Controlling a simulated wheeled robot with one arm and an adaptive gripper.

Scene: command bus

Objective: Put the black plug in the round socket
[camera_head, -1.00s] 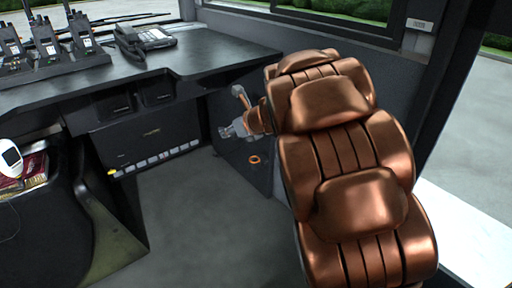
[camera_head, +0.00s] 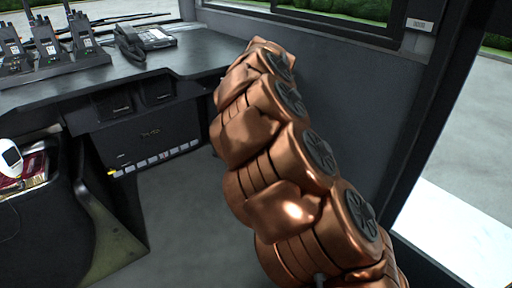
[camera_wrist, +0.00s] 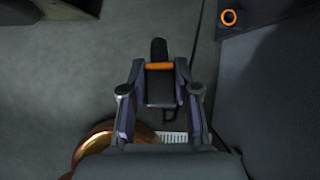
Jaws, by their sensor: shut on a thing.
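In the wrist view my gripper (camera_wrist: 160,78) is shut on the black plug (camera_wrist: 159,50), which has an orange band across it and a dark end pointing away from the fingers. A thin dark cord-like strip shows beside the gripper. The round socket (camera_wrist: 228,17) appears as an orange ring on a dark panel at the upper right of the wrist view, apart from the plug. In the head view my copper arm hides the gripper, the plug and the socket.
A black desk (camera_head: 200,61) carries a telephone (camera_head: 148,40) and several radios in a charger (camera_head: 57,62). Below it is a black box (camera_head: 153,142) with a row of light buttons. A dark cabinet (camera_head: 45,225) stands at left. Grey floor (camera_head: 185,220) is open between.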

